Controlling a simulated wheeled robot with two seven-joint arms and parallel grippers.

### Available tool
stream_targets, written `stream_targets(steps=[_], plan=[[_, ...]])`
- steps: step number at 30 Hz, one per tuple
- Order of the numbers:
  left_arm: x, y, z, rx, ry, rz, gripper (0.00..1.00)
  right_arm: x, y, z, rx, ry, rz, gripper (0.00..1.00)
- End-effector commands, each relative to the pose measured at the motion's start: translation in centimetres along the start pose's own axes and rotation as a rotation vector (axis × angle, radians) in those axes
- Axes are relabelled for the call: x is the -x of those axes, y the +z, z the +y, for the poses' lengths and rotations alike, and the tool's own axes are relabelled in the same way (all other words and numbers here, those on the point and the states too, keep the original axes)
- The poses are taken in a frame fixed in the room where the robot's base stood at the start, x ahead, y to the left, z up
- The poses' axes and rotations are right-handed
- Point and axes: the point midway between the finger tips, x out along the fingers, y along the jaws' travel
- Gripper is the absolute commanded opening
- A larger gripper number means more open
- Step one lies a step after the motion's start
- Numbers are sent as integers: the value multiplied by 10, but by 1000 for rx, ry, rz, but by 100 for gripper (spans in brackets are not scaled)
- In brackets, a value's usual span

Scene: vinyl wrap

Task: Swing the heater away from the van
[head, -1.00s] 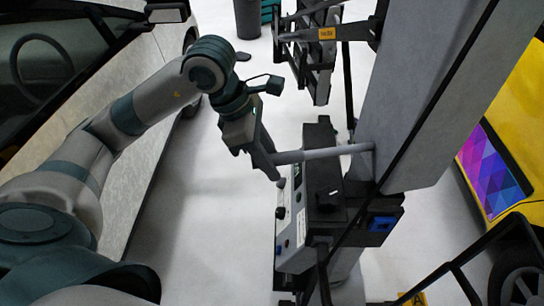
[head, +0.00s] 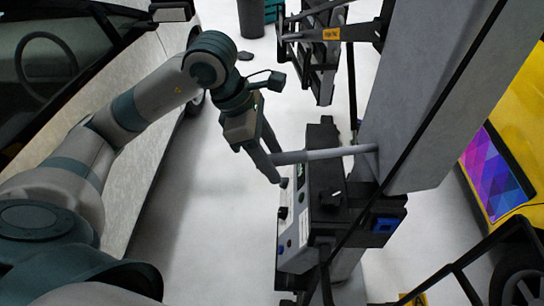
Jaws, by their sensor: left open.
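The heater (head: 322,84), a black framed unit on a dark arm with an orange label, hangs at the top centre. It is partly cut off by the top edge. A grey bar handle (head: 325,154) sticks out leftward from the grey column (head: 425,95). My left gripper (head: 272,165) is open at the bar's free left end, with its fingers pointing down and right. I cannot tell whether they touch the bar. The van (head: 165,110), silver with a dark window, stands at the left behind my left arm. My right gripper is not in view.
A control box (head: 295,225) with knobs sits low on the column, with a blue-fronted part (head: 385,224) beside it. A yellow vehicle (head: 520,110) with a purple patterned panel stands at right. A dark bin (head: 250,18) is at the back. White floor (head: 190,220) lies clear between van and column.

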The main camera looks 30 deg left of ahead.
Motion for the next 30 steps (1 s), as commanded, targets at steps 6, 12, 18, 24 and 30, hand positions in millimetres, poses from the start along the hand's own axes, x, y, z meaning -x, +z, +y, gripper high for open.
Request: stream_targets(steps=[6,12,18,24,30], plan=[[20,0,0,0,2,0,50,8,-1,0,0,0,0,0],[36,1,0,0,2,0,50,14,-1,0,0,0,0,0],[53,1,0,0,2,-1,50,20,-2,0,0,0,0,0],[69,1,0,1,2,0,50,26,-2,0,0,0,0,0],[85,1,0,1,2,-1,50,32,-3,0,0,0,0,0]])
